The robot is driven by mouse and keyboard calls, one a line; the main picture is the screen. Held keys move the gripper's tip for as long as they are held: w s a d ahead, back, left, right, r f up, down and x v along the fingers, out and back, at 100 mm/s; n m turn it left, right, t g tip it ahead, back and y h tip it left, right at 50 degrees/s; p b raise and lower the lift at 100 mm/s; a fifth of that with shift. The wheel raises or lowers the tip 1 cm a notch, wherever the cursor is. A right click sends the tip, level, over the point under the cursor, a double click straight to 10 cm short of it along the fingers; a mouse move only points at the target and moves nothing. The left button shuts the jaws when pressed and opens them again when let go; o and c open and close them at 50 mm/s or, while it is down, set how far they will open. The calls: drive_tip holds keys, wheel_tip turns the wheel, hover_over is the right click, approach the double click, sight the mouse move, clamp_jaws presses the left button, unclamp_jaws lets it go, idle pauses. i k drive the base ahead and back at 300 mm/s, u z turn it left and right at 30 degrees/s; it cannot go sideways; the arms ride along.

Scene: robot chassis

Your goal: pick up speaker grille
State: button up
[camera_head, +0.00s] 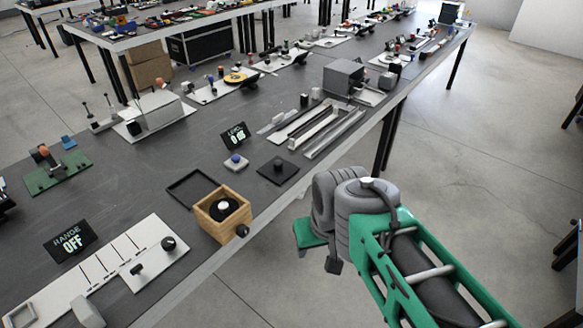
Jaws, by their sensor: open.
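A thin black square frame (190,186), which looks like the speaker grille, lies on the dark table just behind and left of an open wooden box (236,226). A dark round part with a pale centre shows inside the box, and a black knob is on its near right side. My gripper (318,258) is past the table's front edge, to the right of the box and apart from it. It is open, partly hidden by my wrist, and no object shows in it.
A dark square plate with a small knob (279,171) and a blue-topped button (235,162) lie behind the box. A RANGE OFF display (70,241) and a white slider panel (150,255) stand to its left. Metal rails (333,134) lie farther back.

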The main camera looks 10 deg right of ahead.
sight(278, 169)
drive_tip(key=u, duration=0.05)
drive_tip(key=k, duration=0.6)
drive_tip(key=z, duration=0.25)
drive_tip(key=i, duration=1.45)
drive_tip(key=u, duration=1.25)
drive_tip(key=i, duration=0.25)
drive_tip(key=u, duration=0.15)
